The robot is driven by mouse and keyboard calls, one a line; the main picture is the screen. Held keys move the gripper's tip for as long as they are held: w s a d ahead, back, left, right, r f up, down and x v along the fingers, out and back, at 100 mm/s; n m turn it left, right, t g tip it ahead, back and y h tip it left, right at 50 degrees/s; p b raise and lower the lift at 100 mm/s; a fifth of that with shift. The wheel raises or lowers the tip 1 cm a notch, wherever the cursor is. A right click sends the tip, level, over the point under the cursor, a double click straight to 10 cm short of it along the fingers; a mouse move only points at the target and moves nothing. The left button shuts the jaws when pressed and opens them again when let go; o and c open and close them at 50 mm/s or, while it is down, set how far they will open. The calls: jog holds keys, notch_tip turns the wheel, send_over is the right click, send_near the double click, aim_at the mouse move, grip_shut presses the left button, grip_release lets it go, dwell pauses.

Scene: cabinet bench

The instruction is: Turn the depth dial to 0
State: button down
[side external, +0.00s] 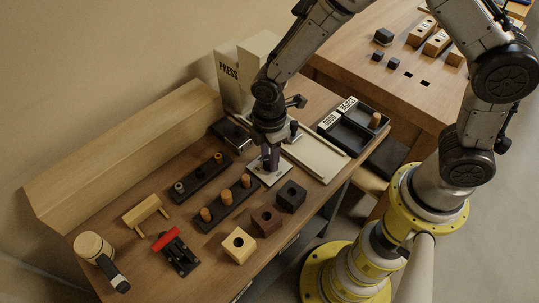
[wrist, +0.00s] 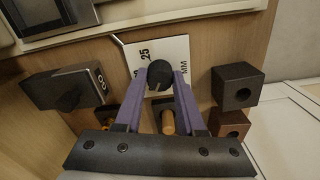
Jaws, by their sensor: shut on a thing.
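The depth dial is a black knob (wrist: 158,76) on a white plate (wrist: 172,52) with printed numbers, of which "25" and "MM" can be read in the wrist view. My gripper (wrist: 159,80) is shut on the knob, with a purple finger on each side of it. In the side view, my gripper (side external: 270,163) points down over the white plate (side external: 270,176), and its fingers hide the knob. The rest of the scale is partly hidden, and I cannot tell which number the knob points to.
Dark blocks with holes (side external: 291,196) stand just in front of the plate. A PRESS box (side external: 229,78) stands behind.

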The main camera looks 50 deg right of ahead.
jog(key=shift+r, duration=0.1)
jog(key=c, duration=0.5)
grip_release()
notch_tip(320, 180, up, 14)
dwell(0.3)
